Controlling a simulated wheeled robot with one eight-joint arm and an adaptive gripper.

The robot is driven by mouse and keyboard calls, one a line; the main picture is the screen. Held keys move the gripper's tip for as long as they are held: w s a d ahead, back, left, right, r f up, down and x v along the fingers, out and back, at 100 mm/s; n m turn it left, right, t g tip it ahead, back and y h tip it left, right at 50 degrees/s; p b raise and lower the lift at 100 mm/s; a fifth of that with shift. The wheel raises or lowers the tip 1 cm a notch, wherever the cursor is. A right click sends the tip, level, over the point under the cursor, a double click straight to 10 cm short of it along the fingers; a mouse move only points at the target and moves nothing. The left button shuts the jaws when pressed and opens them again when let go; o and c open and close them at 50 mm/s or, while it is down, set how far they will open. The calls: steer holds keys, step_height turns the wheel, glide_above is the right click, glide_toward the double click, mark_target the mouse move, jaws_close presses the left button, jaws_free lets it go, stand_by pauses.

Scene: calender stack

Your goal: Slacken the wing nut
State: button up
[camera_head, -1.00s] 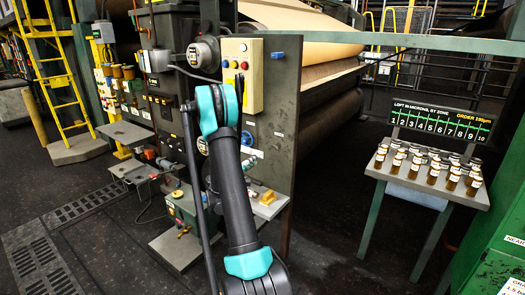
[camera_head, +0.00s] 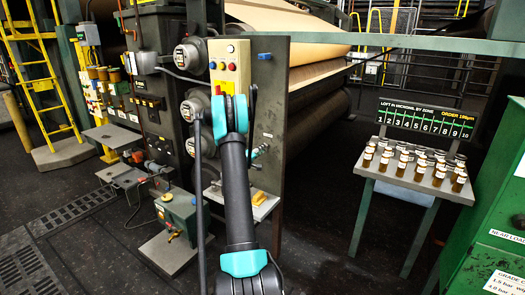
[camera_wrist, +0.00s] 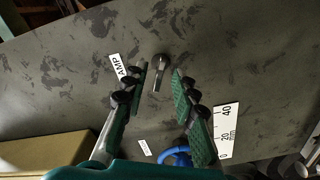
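In the wrist view, a small dark metal piece (camera_wrist: 160,66), which looks like the wing nut, stands on the grey scuffed panel (camera_wrist: 225,60). It has a rounded head with a short wing or lever hanging down. My gripper (camera_wrist: 159,82) is open, its green-padded fingers on either side of the piece with clear gaps and nothing held. Whether the fingertips reach the panel's depth cannot be told. In the head view, my arm hides the gripper and the nut.
A white millimetre scale (camera_wrist: 226,130) is right of the fingers, and a blue round part (camera_wrist: 178,155) shows below. The head view shows a control box (camera_head: 230,66) on the panel, a table of brown jars (camera_head: 417,183) at right and a green cabinet (camera_head: 490,220). Dark floor lies between.

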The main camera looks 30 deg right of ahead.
steer(key=shift+w+d, duration=0.15)
steer(key=shift+d, duration=0.35)
jaws_close()
steer(key=shift+f+n, duration=0.1)
steer(key=shift+n, duration=9.2)
